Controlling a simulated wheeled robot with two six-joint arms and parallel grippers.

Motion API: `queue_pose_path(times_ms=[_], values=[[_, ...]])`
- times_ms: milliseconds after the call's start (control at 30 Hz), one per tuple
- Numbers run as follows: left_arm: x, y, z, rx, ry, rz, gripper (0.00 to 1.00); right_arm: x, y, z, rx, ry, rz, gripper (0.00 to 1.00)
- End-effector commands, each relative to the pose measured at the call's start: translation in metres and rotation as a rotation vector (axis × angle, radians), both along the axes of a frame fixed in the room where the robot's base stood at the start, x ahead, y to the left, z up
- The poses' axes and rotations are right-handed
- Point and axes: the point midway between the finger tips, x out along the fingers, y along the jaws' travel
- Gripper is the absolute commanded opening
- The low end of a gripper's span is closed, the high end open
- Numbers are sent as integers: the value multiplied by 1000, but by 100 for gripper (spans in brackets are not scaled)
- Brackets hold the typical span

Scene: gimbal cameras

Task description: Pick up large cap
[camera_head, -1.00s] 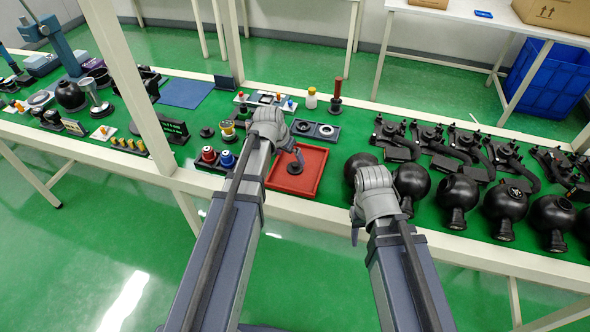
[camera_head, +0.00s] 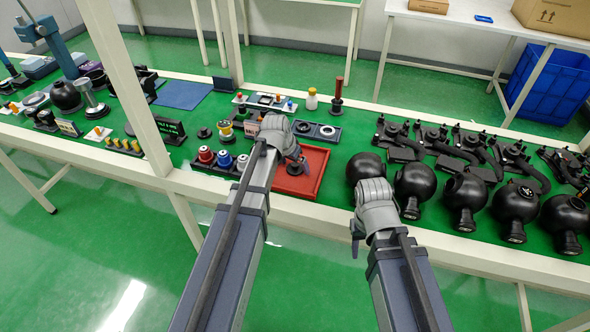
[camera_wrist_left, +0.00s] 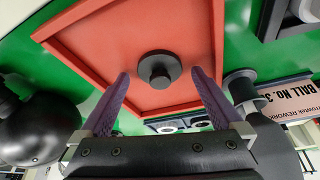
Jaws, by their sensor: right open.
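The large cap is a black round disc with a raised knob (camera_wrist_left: 159,70), lying in a red tray (camera_wrist_left: 80,43). In the head view the cap is partly hidden behind my left gripper (camera_head: 300,160), which is over the red tray (camera_head: 312,184). In the left wrist view my left gripper (camera_wrist_left: 159,76) is open, with one purple finger on each side of the cap and gaps between; contact does not show. My right gripper (camera_head: 357,238) is open and empty near the table's front edge, in front of the black balls.
Several black balls with necks (camera_head: 412,180) stand right of the tray, with black brackets (camera_head: 440,140) behind. Red and blue capped parts (camera_head: 224,158) stand left of it. A grey holder (camera_head: 318,131) lies behind. A white post (camera_head: 130,90) rises at left.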

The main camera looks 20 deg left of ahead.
Motion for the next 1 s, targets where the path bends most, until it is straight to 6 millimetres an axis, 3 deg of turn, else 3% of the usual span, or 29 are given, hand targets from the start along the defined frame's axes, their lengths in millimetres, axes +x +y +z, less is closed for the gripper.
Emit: queue_pose_path(times_ms=[67, 700, 1000], values=[[0, 0, 0, 0, 0, 0, 92, 0, 0, 0, 0, 0, 0, 50], [0, 0, 0, 0, 0, 0, 20, 0, 0, 0, 0, 0, 0, 50], [0, 0, 1, 0, 0, 0, 17, 0, 0, 1, 0, 0, 0, 50]])
